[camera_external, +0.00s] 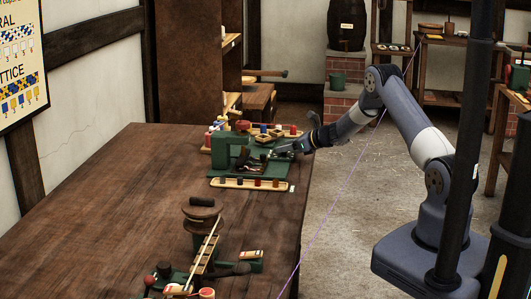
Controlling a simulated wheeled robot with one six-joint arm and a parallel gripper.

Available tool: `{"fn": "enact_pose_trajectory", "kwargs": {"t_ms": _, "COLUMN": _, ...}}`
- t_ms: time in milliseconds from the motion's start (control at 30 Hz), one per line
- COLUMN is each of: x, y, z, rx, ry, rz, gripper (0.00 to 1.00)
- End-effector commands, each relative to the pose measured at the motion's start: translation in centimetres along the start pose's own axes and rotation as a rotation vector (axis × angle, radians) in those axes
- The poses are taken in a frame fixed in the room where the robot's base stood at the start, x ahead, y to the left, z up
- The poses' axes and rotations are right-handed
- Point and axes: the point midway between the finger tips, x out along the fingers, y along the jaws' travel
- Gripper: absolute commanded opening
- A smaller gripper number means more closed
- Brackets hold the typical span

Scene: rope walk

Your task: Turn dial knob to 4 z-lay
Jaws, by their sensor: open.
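A green machine (219,150) with dark fittings stands on the long wooden table (110,205), near its far right edge. My gripper (275,153) reaches in from the right and is low beside the machine's right side. It is open, with nothing clearly seen between its fingers. The dial knob and its markings are too small or hidden to make out, so I cannot tell its setting or whether my gripper touches it.
A pale tray (222,183) with several coloured pegs lies in front of the machine. A second device with a round dark top (202,208) and a slanted wooden strip stands at the table's front. Spools crowd behind the machine. The table's left part is clear.

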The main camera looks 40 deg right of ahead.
Motion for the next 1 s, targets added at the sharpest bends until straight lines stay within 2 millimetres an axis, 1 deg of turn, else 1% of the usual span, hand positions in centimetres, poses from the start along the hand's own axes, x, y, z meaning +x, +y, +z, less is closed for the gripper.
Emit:
{"fn": "enact_pose_trajectory", "kwargs": {"t_ms": 67, "x": -0.01, "y": 0.0, "z": -0.01, "rx": 0.0, "ry": 0.0, "rz": 0.0, "gripper": 0.5}}
{"fn": "enact_pose_trajectory", "kwargs": {"t_ms": 600, "x": -0.04, "y": -0.01, "z": 0.0, "rx": 0.001, "ry": 0.0, "rz": 0.0, "gripper": 0.07}}
{"fn": "enact_pose_trajectory", "kwargs": {"t_ms": 633, "x": -0.04, "y": -0.01, "z": 0.0, "rx": 0.001, "ry": 0.0, "rz": 0.0, "gripper": 0.06}}
{"fn": "enact_pose_trajectory", "kwargs": {"t_ms": 1000, "x": 0.23, "y": 0.05, "z": -0.24, "rx": 0.011, "ry": -0.002, "rz": -0.035, "gripper": 0.06}}
